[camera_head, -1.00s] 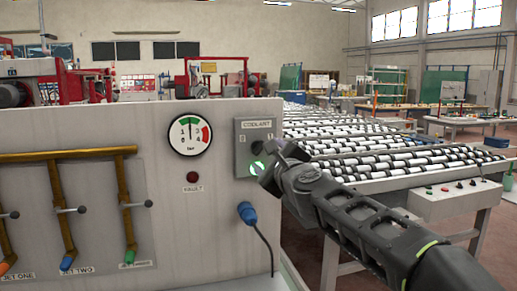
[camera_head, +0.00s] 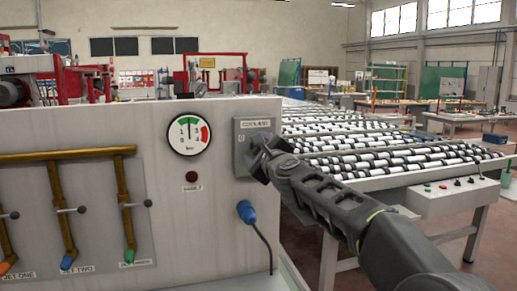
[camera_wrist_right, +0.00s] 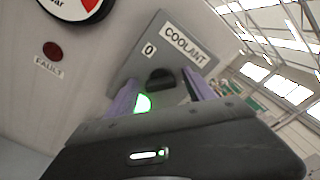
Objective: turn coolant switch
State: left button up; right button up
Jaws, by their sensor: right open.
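The grey coolant switch box (camera_head: 243,133) is on the right end of the pale machine panel. In the right wrist view the box shows its COOLANT label (camera_wrist_right: 185,45), a "0" mark, a dark switch knob (camera_wrist_right: 160,78) and a lit green lamp (camera_wrist_right: 143,104). My right gripper (camera_head: 258,150) is in front of the box and hides the knob and lamp in the head view. In the wrist view its two purplish fingers (camera_wrist_right: 162,97) are apart, open, with the knob beyond and between them. Contact with the knob cannot be told. My left gripper is not in view.
A pressure gauge (camera_head: 189,134) and a dark red fault lamp (camera_head: 191,177) are left of the box. A blue plug (camera_head: 246,211) with a cable hangs below. Brass pipes with jet valves (camera_head: 125,205) are at left. A roller conveyor (camera_head: 390,160) stands behind my right arm.

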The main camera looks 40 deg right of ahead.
grip_shut()
dwell(0.5)
jog(key=shift+a, duration=0.1)
jog(key=n, duration=0.4)
jog(key=shift+f, duration=0.1)
jog(key=n+p, duration=0.1)
jog(key=n, duration=0.3)
jog(key=shift+f, duration=0.1)
jog(key=n, duration=0.3)
jog(key=shift+n+p, duration=0.3)
jog(key=shift+p, duration=0.05)
jog(key=n, duration=0.4)
jog(key=shift+f+p, duration=0.2)
jog(key=shift+p, duration=0.2)
jog(key=shift+n, duration=0.3)
